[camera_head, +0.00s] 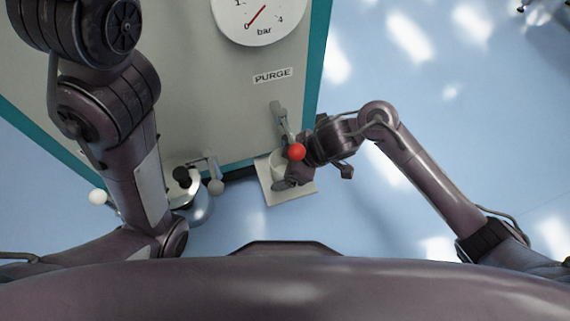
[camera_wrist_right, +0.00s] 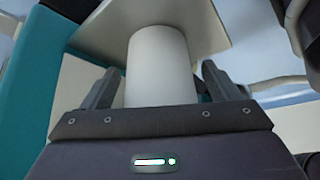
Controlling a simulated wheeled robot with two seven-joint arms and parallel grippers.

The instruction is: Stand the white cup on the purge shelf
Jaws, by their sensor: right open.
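The white cup (camera_wrist_right: 158,65) is between the two fingers of my right gripper (camera_wrist_right: 170,88) in the wrist view, with a gap at each side. Its far end meets the pale plate of the purge shelf (camera_wrist_right: 95,35), and it looks as if it stands there. In the head view the purge shelf (camera_head: 268,187) is a small square plate below the PURGE label. The cup (camera_head: 277,158) shows only in part there, behind my right gripper (camera_head: 288,175). The right gripper is open around the cup. My left gripper is not in view.
A lever with a red ball (camera_head: 297,152) rises close beside my right gripper. The grey cabinet (camera_head: 225,100) with the PURGE label (camera_head: 272,75) and a bar gauge (camera_head: 258,15) stands behind. A metal vessel with a black knob (camera_head: 182,174) is left of the shelf.

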